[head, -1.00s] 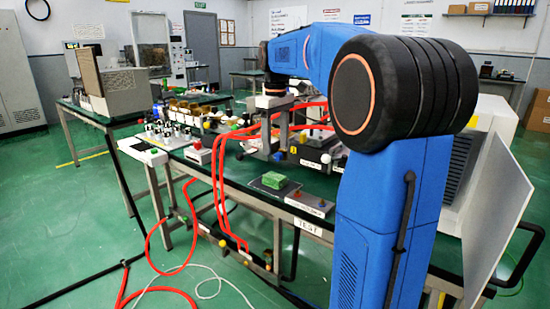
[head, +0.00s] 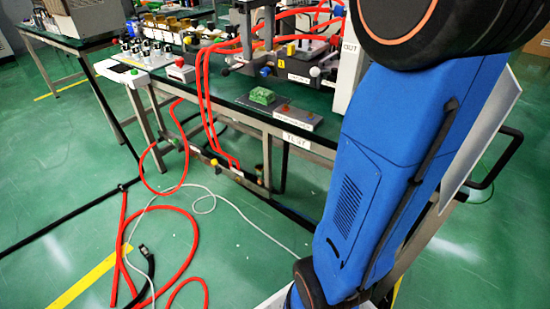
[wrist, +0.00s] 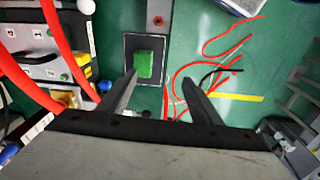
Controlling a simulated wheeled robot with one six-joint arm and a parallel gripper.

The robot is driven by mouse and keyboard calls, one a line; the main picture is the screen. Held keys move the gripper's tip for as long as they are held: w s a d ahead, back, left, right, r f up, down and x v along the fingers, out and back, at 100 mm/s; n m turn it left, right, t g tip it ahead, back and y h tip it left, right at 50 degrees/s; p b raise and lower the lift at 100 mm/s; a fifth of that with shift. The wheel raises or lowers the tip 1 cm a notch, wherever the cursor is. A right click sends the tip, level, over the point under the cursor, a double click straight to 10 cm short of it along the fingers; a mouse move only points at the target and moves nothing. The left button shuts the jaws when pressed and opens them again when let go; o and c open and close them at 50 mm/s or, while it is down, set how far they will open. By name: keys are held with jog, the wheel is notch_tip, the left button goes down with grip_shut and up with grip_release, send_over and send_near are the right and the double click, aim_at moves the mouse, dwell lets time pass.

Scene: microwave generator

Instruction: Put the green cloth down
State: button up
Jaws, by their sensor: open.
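The green cloth (head: 262,96) is a small folded block lying near the front edge of the dark green bench. In the wrist view the cloth (wrist: 145,65) rests on a dark, light-edged pad (wrist: 134,96). My gripper (wrist: 160,82) is open, with its two dark fingers spread and nothing between them. The left fingertip appears close beside the cloth's lower left in that view; I cannot tell the height gap. My gripper cannot be clearly made out in the head view.
A small grey box (head: 298,117) with buttons sits right of the cloth. Red hoses (head: 204,100) hang over the bench front and trail on the floor. Equipment stands behind the cloth. A white panel stands to the right, partly behind my blue arm.

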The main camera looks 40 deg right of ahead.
jog(key=s+a+f+m+t, duration=0.1)
jog(key=s+a+f+t, duration=0.1)
jog(key=s+a+f, duration=0.4)
jog(key=s+a+f+m+t, duration=0.2)
jog(key=s+a+f, duration=0.4)
jog(key=s+f, duration=1)
jog(key=s, duration=0.3)
jog(key=shift+f, duration=0.3)
